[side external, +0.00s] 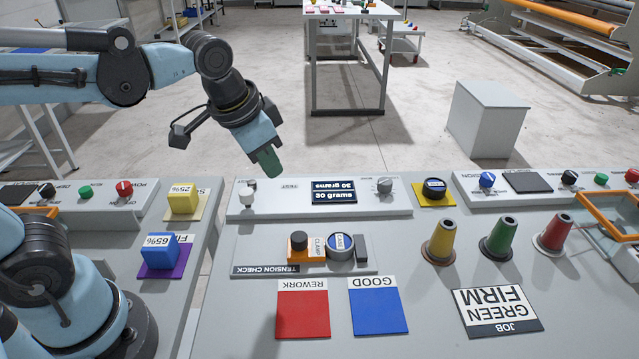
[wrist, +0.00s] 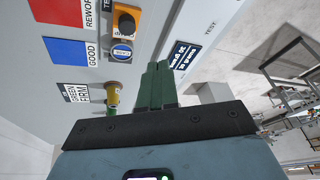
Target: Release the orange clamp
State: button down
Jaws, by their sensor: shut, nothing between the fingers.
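The orange clamp (side external: 298,254) is an orange block with a black knob on top and a CLAMP label beside it. It sits on the tension check plate (side external: 250,258), left of a round blue-faced piece (side external: 340,246). In the wrist view the orange clamp (wrist: 124,20) is near the top, with the round piece (wrist: 121,51) below it. My gripper (side external: 270,165) has green fingers and is raised behind the grey panel, well apart from the clamp. In the wrist view the fingers of my gripper (wrist: 155,85) are together and empty.
A display panel (side external: 285,200) reading 30 grams stands behind the plate. Red (side external: 303,313) and blue (side external: 378,310) squares lie in front. Yellow (side external: 440,243), green (side external: 498,240) and red (side external: 554,235) cones stand to the right. The air around my gripper is clear.

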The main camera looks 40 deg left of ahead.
jog(key=w+d+f+m+g+y, duration=0.1)
jog(key=w+d+m+g+y, duration=0.1)
jog(key=d, duration=0.5)
jog(key=w+d+f+m+g+y, duration=0.1)
jog(key=w+d+f+m+g, duration=0.1)
jog(key=w+d+m+g, duration=0.2)
jog(key=shift+w+d+m+g+y, duration=0.4)
jog(key=shift+w+d+m, duration=0.7)
jog(key=shift+d, duration=0.55)
jog(key=shift+s, duration=0.15)
send_near(321, 249)
notch_tip(321, 249, down, 3)
jog(key=shift+d+f, duration=0.1)
jog(key=shift+d, duration=0.1)
jog(key=a, duration=0.1)
jog(key=s+a, duration=0.1)
jog(key=shift+s+a+f, duration=0.2)
jog(key=shift+s+a, duration=0.1)
jog(key=shift+a, duration=0.05)
jog(key=shift+s+a, duration=0.25)
jog(key=shift+a, duration=0.2)
